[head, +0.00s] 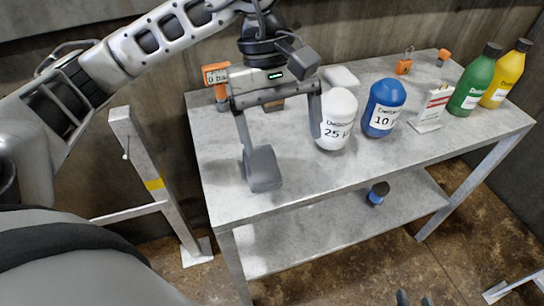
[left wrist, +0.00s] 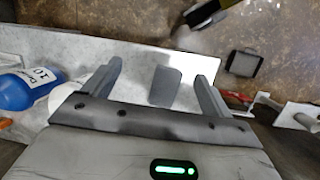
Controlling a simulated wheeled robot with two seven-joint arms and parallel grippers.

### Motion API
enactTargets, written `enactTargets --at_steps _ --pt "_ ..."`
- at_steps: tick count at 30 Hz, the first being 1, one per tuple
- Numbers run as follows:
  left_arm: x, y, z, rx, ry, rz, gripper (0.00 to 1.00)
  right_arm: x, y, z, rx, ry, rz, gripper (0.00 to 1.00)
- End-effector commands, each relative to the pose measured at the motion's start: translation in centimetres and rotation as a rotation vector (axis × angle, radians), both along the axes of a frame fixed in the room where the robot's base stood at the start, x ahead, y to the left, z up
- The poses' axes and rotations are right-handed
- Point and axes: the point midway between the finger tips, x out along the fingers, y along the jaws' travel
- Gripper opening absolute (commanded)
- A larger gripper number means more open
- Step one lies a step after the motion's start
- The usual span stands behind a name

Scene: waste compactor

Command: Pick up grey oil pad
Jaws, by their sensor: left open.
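The grey oil pad (head: 264,170) is a dark grey, flat, rounded rectangle near the front left of the grey table top. In the left wrist view the pad (left wrist: 165,86) shows between the two fingers. My left gripper (head: 282,156) is open above the table, fingers pointing down. In the head view its left finger overlaps the pad's left side, and its right finger is beside the white bottle. In the left wrist view the open left gripper (left wrist: 158,72) holds nothing. The tips of my right gripper (head: 415,298) show at the bottom edge, apart; the rest is cut off.
A white bottle (head: 338,118) and blue bottle (head: 384,106) stand right of the left gripper. Green (head: 475,80) and yellow (head: 507,75) bottles and a white sign (head: 432,108) are further right. A pale pad (head: 341,77) lies behind the white bottle.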

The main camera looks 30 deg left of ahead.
Motion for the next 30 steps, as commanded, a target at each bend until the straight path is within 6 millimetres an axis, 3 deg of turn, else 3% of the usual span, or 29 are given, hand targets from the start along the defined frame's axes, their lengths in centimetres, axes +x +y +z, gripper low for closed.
enactTargets --at_steps 1,3,6,11,21,30 --pt "0.9 2.2 0.6 0.095 -0.056 -0.010 0.85 0.0 0.0 -0.1 0.003 -0.003 -0.001 0.36" --pt "1.4 4.3 1.4 0.187 -0.097 -0.021 0.85 0.0 0.0 -0.1 0.006 -0.003 -0.002 0.36" --pt "1.8 5.8 1.5 0.255 -0.121 -0.027 0.85 -0.1 0.0 -0.3 0.007 -0.001 -0.003 0.36" --pt "1.7 6.0 -1.2 0.267 -0.119 -0.030 0.85 -0.4 0.0 -1.2 0.006 0.003 -0.003 0.36" --pt "1.8 6.0 -7.5 0.266 -0.120 -0.029 0.85 -0.3 0.1 -0.6 0.008 -0.009 -0.002 0.36" --pt "1.7 5.8 -9.9 0.263 -0.119 -0.029 0.85 -0.2 0.1 -0.4 0.008 -0.011 -0.001 0.36"
